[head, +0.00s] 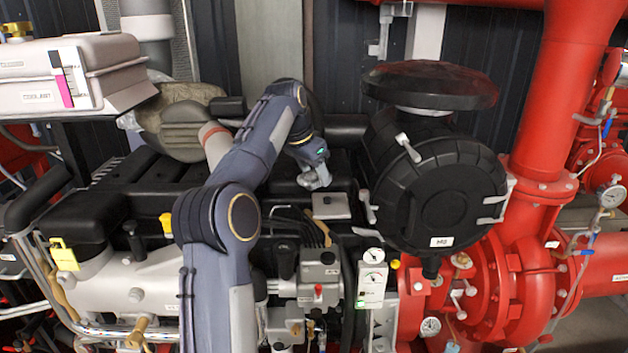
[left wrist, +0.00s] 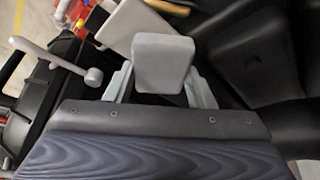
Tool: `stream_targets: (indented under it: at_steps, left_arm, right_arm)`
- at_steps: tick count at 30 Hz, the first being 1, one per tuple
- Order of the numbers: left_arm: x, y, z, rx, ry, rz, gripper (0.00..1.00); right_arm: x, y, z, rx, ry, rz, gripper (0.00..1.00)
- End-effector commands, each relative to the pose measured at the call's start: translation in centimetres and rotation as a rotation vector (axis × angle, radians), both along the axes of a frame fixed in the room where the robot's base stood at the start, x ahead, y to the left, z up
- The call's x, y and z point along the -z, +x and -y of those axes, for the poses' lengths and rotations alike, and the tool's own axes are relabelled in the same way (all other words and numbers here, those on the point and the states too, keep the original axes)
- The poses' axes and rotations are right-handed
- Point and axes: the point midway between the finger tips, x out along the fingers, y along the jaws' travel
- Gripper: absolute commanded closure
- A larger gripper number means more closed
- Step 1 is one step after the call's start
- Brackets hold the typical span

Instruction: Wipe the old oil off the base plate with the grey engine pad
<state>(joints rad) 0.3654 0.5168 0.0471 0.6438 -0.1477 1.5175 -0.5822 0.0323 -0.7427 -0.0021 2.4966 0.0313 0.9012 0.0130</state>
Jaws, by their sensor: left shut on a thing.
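My left gripper (head: 315,179) is over the black engine top, to the left of the round black housing. In the left wrist view its two light grey fingers are shut on the grey engine pad (left wrist: 163,62), a rounded block that sticks out past the fingertips. In the head view the pad is too small to tell from the fingers. A flat pale grey plate (head: 331,205), probably the base plate, lies just below and right of the gripper. It also shows behind the pad in the left wrist view (left wrist: 134,26). I cannot make out oil on it. My right gripper is not in view.
The black round housing (head: 436,187) with metal clips stands close on the right. Red pump pipes (head: 545,110) are further right. A pale case (head: 85,70) sits at the upper left. A small gauge box (head: 372,286) and grey valve block (head: 318,270) stand in front.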

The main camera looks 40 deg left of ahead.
Motion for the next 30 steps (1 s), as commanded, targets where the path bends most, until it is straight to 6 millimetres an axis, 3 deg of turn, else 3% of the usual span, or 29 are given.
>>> stream_targets:
  at_steps: [11,21,30]
  left_arm:
    - [-0.4,0.0,0.0,0.0,0.0,0.001,0.69]
    - [-3.0,0.1,0.0,0.0,0.0,0.001,0.69]
    - [-3.2,0.0,0.0,0.0,0.0,0.0,0.69]
  right_arm:
    - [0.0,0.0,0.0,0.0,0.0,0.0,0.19]
    - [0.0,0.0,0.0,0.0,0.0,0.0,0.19]
    - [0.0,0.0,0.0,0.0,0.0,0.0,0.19]
